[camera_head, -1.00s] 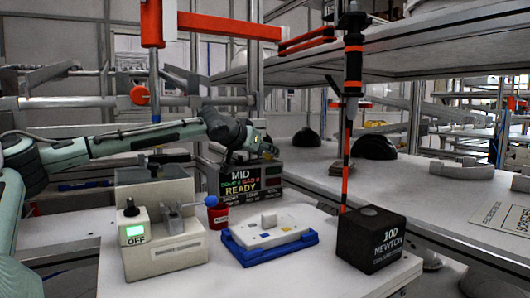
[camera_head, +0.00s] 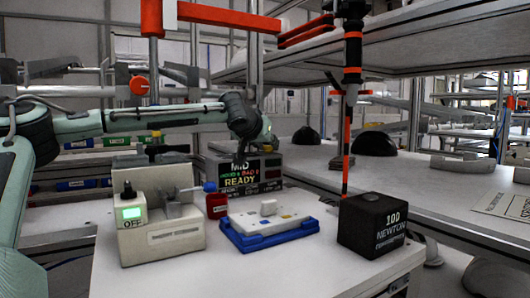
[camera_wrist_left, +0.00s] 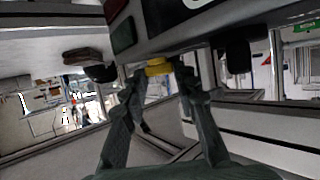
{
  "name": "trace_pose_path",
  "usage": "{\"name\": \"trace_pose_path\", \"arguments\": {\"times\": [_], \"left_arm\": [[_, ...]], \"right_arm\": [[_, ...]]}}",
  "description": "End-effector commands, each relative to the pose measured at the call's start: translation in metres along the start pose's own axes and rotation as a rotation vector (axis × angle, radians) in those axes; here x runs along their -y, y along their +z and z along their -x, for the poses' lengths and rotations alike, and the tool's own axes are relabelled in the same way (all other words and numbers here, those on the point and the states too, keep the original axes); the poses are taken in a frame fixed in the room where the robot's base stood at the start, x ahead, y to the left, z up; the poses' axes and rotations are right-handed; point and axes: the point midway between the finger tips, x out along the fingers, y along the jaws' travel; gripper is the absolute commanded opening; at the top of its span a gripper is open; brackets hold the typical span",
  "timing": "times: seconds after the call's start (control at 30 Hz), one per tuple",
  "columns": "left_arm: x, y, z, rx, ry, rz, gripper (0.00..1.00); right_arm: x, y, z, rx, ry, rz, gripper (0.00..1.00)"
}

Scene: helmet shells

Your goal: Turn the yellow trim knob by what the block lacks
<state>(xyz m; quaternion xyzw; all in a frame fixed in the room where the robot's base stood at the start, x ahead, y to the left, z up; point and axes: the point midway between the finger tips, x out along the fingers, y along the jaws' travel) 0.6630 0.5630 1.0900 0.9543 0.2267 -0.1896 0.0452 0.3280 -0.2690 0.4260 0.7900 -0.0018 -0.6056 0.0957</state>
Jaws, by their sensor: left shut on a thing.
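The yellow trim knob (camera_wrist_left: 158,66) shows in the left wrist view at the lower edge of a dark box. My left gripper (camera_wrist_left: 160,71) has its two fingers closed around it. The display reads "MID", a line with "BAD", and "READY". The black block (camera_head: 372,225) marked "100 NEWTON" stands upright at the right of the bench, apart from the gripper. My right gripper is not in view.
A beige press-like machine (camera_head: 165,240) with an "OFF" screen stands at left. A red bottle (camera_head: 216,205) and a blue tray (camera_head: 268,241) with a white plate stand in the middle. The front of the bench is bare.

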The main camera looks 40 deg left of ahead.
Motion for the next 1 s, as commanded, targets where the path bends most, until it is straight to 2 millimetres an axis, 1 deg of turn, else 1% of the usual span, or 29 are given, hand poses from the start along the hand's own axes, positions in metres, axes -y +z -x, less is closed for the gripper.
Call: {"name": "trace_pose_path", "arguments": {"times": [0.03,0.2,0.3,0.4,0.63,0.8,1.0], "left_arm": [[-0.003,0.003,-0.002,-0.003,-0.033,0.005,0.00],[-0.007,0.003,-0.002,-0.004,-0.179,0.063,0.00],[-0.009,0.001,-0.002,-0.004,-0.263,0.100,0.00],[-0.010,0.000,-0.003,-0.004,-0.341,0.134,0.00],[-0.013,-0.002,-0.004,-0.004,-0.487,0.198,0.00],[-0.014,-0.002,-0.004,-0.003,-0.558,0.230,0.00],[-0.015,-0.003,-0.004,-0.002,-0.600,0.249,0.00]], "right_arm": [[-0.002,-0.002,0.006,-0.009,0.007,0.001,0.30],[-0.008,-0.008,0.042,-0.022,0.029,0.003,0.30],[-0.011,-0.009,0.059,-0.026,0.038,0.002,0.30],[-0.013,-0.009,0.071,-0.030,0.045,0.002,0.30],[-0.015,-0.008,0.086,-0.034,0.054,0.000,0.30],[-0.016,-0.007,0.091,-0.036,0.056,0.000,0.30],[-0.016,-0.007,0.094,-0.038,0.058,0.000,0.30]]}}
